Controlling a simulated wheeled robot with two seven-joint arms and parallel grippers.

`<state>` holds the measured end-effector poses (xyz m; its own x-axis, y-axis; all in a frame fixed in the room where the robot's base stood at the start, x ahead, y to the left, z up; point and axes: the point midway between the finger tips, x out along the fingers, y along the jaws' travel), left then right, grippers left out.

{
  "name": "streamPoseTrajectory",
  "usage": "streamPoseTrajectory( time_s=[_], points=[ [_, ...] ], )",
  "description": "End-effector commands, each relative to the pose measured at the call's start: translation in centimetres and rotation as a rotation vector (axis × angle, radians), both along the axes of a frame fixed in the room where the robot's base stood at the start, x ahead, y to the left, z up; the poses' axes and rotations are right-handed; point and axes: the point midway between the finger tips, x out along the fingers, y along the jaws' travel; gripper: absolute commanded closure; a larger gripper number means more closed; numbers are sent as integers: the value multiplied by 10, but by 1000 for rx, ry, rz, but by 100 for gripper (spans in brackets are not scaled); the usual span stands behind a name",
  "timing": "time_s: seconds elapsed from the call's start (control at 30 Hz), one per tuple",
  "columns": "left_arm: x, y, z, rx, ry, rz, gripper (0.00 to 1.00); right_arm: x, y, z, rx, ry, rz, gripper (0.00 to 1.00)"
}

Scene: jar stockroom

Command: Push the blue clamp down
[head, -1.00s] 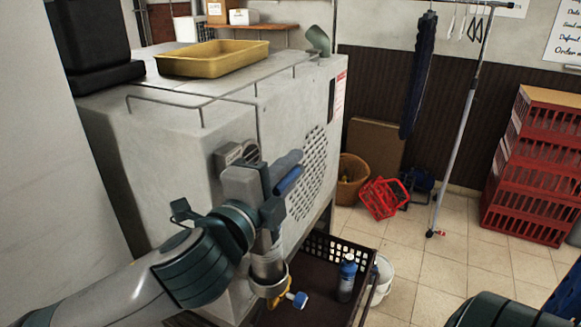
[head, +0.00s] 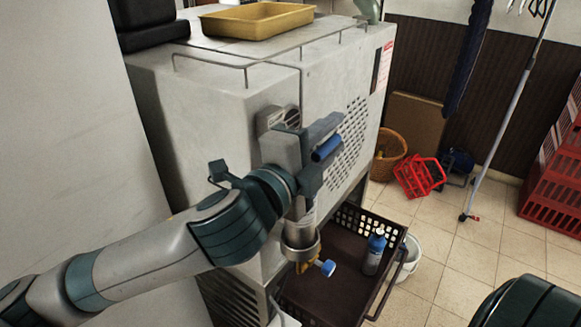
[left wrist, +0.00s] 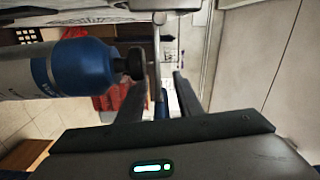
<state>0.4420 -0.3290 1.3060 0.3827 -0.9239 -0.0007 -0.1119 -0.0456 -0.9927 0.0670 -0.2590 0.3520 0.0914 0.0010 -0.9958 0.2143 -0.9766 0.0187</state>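The blue clamp (head: 327,148) is a short blue handle at the side of the pale metal machine (head: 235,115). My left gripper (head: 318,146) is at the clamp, in front of the machine's side. In the left wrist view, a small blue piece (left wrist: 161,105) shows between the two dark fingers of the left gripper (left wrist: 160,95). The fingers stand apart; whether they touch the blue piece I cannot tell. Part of the clamp is hidden by the gripper. My right gripper is out of view; only part of my right arm shows at bottom right.
A dark crate (head: 320,262) below holds a blue-capped bottle (head: 375,252). A yellow tray (head: 257,20) is on the machine top. A blue and grey cylinder (left wrist: 70,68) is close in the left wrist view.

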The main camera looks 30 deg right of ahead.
Motion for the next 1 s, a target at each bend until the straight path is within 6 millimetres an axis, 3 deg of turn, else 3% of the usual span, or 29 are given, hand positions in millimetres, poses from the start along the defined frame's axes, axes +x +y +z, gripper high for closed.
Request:
streamPoseTrajectory(
  time_s=[0.27, 0.77, 1.0],
  points=[
    [-14, 36, 1, 0, 1, -1, 68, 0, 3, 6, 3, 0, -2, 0],
    [-53, 130, 1, 0, 1, -1, 68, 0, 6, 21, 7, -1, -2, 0],
    [-51, 135, 6, -3, 4, 4, 68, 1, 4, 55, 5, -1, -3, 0]
  ],
)
